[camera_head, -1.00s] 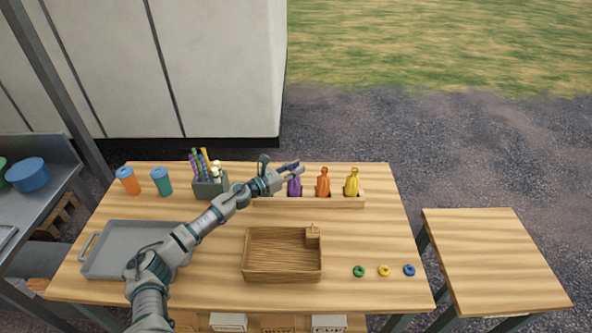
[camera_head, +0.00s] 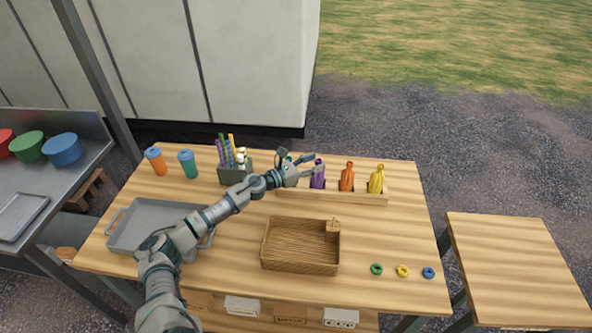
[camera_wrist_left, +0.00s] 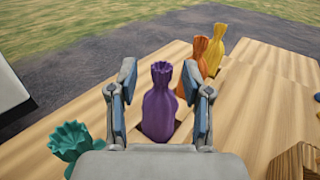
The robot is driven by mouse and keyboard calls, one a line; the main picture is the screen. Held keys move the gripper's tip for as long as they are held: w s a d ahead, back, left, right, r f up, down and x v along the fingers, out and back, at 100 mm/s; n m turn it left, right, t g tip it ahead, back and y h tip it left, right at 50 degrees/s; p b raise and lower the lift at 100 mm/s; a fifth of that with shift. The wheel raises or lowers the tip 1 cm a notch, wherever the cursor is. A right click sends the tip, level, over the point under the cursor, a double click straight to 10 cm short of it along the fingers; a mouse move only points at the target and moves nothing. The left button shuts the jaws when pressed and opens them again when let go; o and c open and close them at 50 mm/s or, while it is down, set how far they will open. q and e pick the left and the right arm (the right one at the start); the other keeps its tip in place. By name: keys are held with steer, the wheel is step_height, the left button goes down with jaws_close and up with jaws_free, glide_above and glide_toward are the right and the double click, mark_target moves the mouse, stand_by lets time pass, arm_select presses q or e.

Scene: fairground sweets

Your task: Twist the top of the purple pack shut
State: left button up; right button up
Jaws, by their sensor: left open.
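The purple pack (camera_head: 318,181) stands upright in the long wooden rack (camera_head: 330,197), with a gathered, frilled top. In the left wrist view the purple pack (camera_wrist_left: 159,112) shows between my two fingers, with a gap on each side. My left gripper (camera_head: 315,163) is open and empty at the height of the pack's top. Its fingers also show in the left wrist view (camera_wrist_left: 160,78). A teal pack (camera_wrist_left: 76,144) stands beside it, mostly hidden by my wrist in the head view. My right gripper is out of view.
Orange (camera_head: 347,177) and yellow (camera_head: 376,180) packs stand right of the purple one. A brown basket (camera_head: 301,268) lies in front. Green (camera_head: 377,269), yellow (camera_head: 403,271) and blue (camera_head: 428,273) rings lie at the front right. A pen holder (camera_head: 235,172) stands left of the rack.

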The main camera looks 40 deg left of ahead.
arm_select(q)
steer(key=v, duration=0.9)
steer(key=shift+s+a, duration=0.1)
steer(key=shift+a, duration=0.05)
